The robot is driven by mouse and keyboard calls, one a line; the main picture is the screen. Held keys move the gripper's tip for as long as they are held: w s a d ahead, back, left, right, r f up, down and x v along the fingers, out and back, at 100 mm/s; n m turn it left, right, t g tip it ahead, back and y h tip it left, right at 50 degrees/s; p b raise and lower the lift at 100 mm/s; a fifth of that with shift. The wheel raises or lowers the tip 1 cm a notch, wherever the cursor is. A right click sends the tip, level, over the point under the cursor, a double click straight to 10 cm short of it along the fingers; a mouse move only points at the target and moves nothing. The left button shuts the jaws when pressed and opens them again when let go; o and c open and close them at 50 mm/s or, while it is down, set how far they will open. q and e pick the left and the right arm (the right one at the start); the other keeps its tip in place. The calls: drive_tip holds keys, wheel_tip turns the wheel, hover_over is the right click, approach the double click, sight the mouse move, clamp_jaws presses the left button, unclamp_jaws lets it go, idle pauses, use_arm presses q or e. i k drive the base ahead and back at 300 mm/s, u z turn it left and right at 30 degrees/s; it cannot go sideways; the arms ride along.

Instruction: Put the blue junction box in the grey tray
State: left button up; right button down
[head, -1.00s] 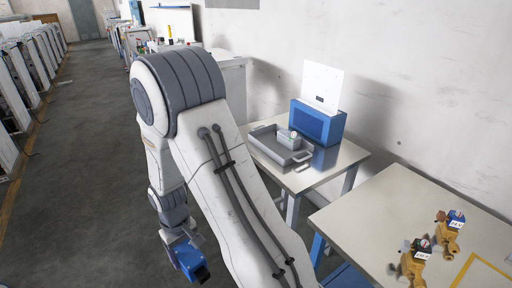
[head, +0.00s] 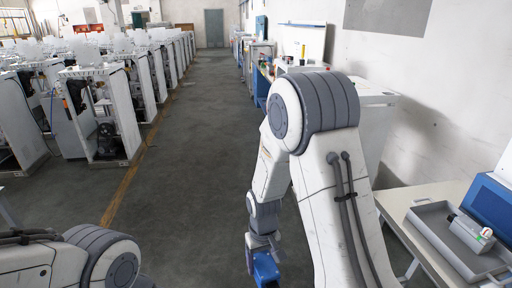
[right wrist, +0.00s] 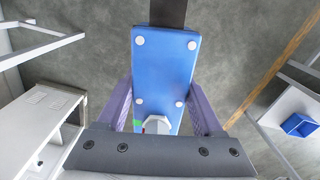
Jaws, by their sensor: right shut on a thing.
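The blue junction box (head: 265,268) hangs in my right gripper (head: 262,247), low over the floor beside my right arm. In the right wrist view the box (right wrist: 165,70) lies between the two fingers of the gripper (right wrist: 160,108), with white round spots near its corners. The grey tray (head: 430,240) is on a table at the right edge, well to the right of the gripper. A light grey device with a round dial (head: 470,232) lies in the tray. Part of my left arm shows at lower left; its gripper is out of view.
The table (head: 401,196) at right stands against the wall, with a blue case (head: 493,205) behind the tray. Rows of white dispenser frames (head: 100,118) stand at left. The grey floor aisle (head: 195,150) between is clear.

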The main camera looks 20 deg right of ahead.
sight(446, 242)
drive_tip(key=i, duration=2.85)
drive_tip(key=z, duration=3.4)
drive_tip(key=i, duration=0.5)
drive_tip(key=z, duration=0.05)
